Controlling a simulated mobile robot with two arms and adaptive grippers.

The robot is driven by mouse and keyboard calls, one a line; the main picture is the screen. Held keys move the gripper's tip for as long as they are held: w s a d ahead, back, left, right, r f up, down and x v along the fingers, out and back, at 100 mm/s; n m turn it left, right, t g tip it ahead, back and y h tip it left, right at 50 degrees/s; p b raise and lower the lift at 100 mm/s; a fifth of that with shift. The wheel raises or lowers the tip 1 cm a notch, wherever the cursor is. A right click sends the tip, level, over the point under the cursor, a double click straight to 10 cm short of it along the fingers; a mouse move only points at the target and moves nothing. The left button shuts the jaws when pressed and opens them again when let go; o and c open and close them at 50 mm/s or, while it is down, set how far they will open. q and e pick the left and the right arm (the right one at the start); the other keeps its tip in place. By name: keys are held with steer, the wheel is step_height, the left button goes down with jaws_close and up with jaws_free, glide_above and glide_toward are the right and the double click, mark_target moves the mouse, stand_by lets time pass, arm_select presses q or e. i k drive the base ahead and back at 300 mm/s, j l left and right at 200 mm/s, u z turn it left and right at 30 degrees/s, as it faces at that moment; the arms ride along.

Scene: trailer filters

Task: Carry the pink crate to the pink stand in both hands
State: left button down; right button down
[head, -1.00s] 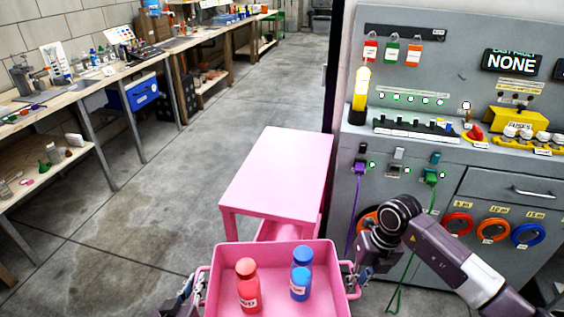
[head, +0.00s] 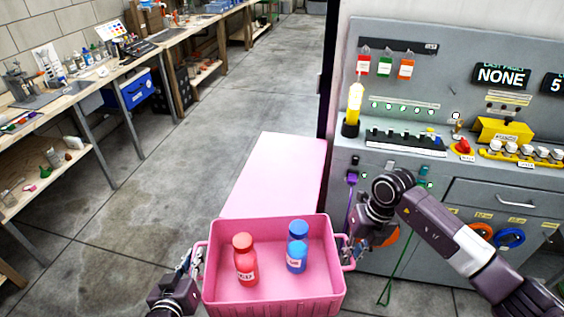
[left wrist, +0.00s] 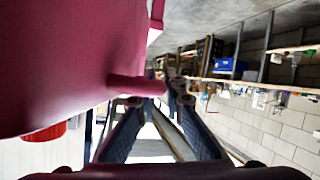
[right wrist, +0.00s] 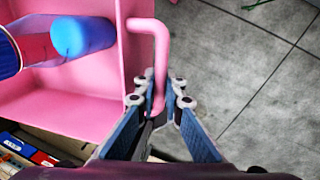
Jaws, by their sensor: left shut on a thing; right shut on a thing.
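My left gripper (head: 195,262) is shut on the crate's left handle, which also shows in the left wrist view (left wrist: 135,86). My right gripper (head: 348,252) is shut on the right handle, clear in the right wrist view (right wrist: 160,55). The pink stand (head: 278,170) is just beyond the crate, its flat top bare where visible. The crate hides the stand's near end, so I cannot tell how far they overlap.
A grey panel cabinet (head: 420,180) with switches and hanging cables stands close on the right, near my right arm. A long workbench (head: 95,85) with tools runs along the left wall. The concrete floor (head: 150,190) between is clear.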

mark_target(277, 187)
steer(key=i, duration=1.35)
